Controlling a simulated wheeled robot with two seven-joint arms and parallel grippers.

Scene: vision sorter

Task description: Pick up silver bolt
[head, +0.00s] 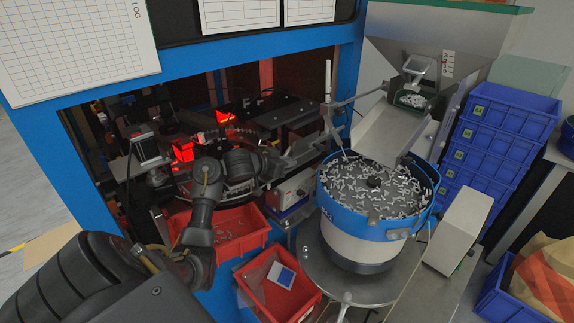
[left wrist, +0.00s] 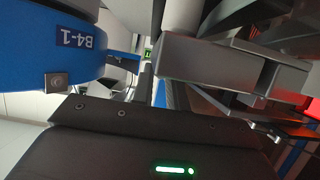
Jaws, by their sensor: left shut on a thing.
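Many silver bolts (head: 372,188) lie heaped in the round blue-and-white bowl feeder (head: 362,238) right of centre in the head view. My right gripper is not in view.
A metal chute and hopper (head: 395,133) hang over the bowl's back. Red bins (head: 225,250) stand below the machine opening. Blue crates (head: 490,150) are stacked at the right. Machine parts (head: 140,150) and the blue frame (head: 215,65) crowd the left side.

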